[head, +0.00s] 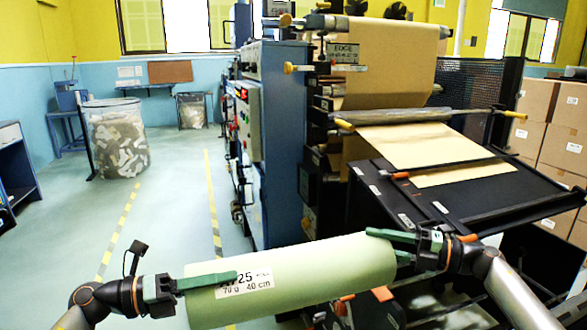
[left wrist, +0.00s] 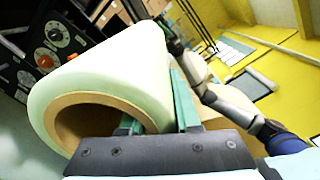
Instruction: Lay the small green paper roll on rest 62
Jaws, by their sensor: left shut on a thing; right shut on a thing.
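The small green paper roll (head: 310,272) is held up in the air between my two grippers in the head view, its right end a little higher than its left. Its white label reads "A725, 70 g, 40 cm", with the first part partly covered. My left gripper (head: 208,281) is shut on the left end of the roll. My right gripper (head: 392,244) is shut on the right end. In the left wrist view the roll (left wrist: 115,75) shows its hollow brown core, with green fingers (left wrist: 160,110) at its wall. I cannot make out a rest numbered 62.
A blue machine (head: 275,140) with a kraft paper web (head: 385,60) stands ahead. A black table (head: 470,215) with a brown sheet is at the right, near my right arm. Cardboard boxes (head: 555,120) are stacked at far right.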

